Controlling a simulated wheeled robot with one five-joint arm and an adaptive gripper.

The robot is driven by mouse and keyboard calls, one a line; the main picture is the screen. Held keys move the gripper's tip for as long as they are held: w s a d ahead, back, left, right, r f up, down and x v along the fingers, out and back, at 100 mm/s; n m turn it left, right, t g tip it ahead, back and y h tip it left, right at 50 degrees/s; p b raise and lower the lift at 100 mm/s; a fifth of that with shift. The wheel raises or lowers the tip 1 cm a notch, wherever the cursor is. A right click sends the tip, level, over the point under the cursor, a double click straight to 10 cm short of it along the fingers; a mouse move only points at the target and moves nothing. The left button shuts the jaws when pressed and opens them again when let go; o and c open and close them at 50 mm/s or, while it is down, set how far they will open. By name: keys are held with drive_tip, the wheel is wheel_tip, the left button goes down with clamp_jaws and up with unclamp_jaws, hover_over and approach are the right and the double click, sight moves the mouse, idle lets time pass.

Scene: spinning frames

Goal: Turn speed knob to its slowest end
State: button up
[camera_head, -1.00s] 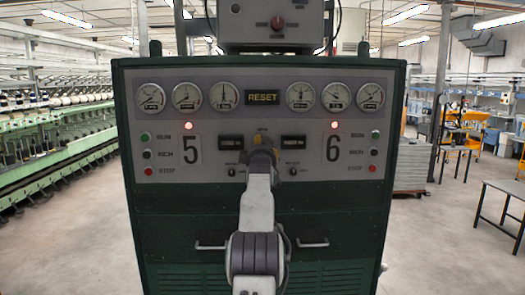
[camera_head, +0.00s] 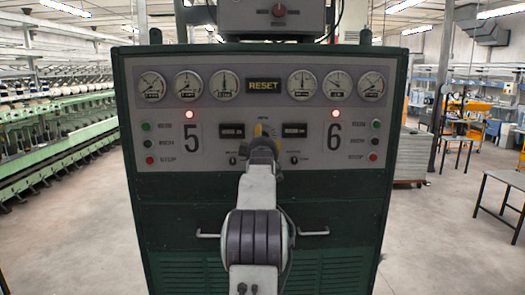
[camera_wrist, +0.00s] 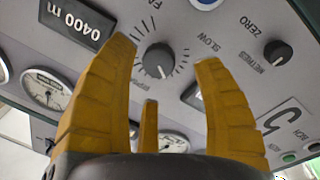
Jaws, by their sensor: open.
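The speed knob (camera_wrist: 158,60) is a dark round knob on the grey panel, with scale ticks around it and a SLOW label (camera_wrist: 208,43) to its right in the wrist view. A partly hidden label starting FA is above it. My gripper (camera_wrist: 165,56) is open, its yellow fingers spread to the left and right of the knob, with a third finger below. I see no clear contact with the knob. In the head view my gripper (camera_head: 263,132) is in front of the panel's middle and hides the knob.
The green control cabinet (camera_head: 160,220) carries gauges, the RESET sign (camera_head: 264,86) and two digital counters. A smaller ZERO/METRES knob (camera_wrist: 278,52) sits to the right in the wrist view. Drawer handles (camera_head: 314,233) stick out below the panel. Open floor lies at both sides.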

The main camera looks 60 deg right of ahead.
drive_tip(key=v, duration=0.8)
idle(0.5)
